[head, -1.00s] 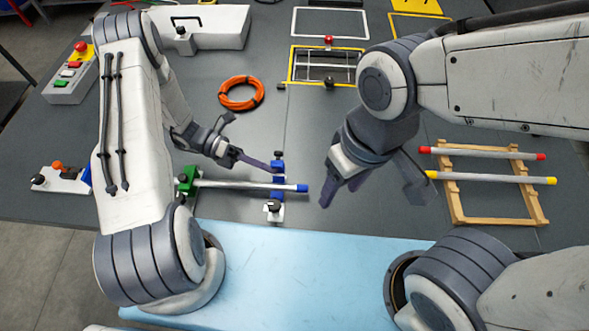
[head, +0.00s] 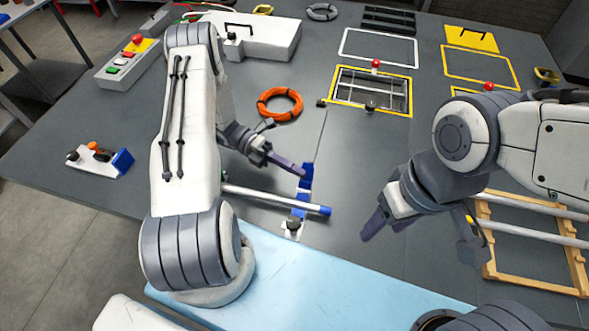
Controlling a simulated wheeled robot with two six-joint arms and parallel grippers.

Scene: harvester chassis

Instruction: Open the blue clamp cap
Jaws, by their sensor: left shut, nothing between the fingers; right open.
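The fingers partly hide the clamp's far end. My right gripper (head: 420,242) is open and empty, to the right of the rod and apart from it. The rod's left end is hidden behind my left arm.
A white block with a black knob (head: 292,226) sits just in front of the clamp. An orange cable coil (head: 280,104) lies behind. A wooden rack (head: 488,245) with rods is at right. A yellow-framed opening (head: 371,88) is further back.

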